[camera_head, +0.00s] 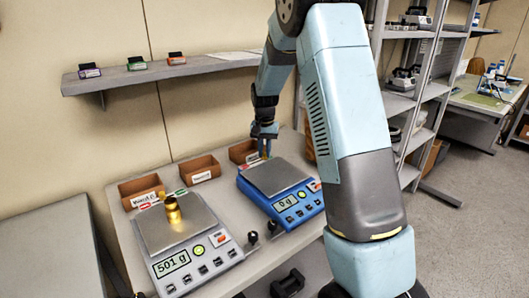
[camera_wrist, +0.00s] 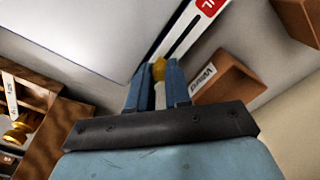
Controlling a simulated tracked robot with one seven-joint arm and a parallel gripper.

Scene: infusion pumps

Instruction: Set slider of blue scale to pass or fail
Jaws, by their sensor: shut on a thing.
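The blue scale (camera_head: 294,208) stands on the table, its grey plate empty and its display reading 0 g. My gripper (camera_head: 265,148) reaches down at the scale's back edge. In the wrist view, my gripper's blue fingers (camera_wrist: 160,88) are shut on the small gold slider knob (camera_wrist: 159,69). The knob sits at the near end of a white slider strip (camera_wrist: 188,32) with a dark slot. A red label (camera_wrist: 209,5), partly cut off, ends in "IL" at the strip's far end. The fingers hide part of the knob.
A grey scale (camera_head: 195,258) to the left bears a brass weight (camera_head: 172,208) and reads 501 g. Several brown bins (camera_head: 200,170) line the wall behind the scales. A wall shelf (camera_head: 160,73) holds small coloured items. A metal rack (camera_head: 415,110) stands at right.

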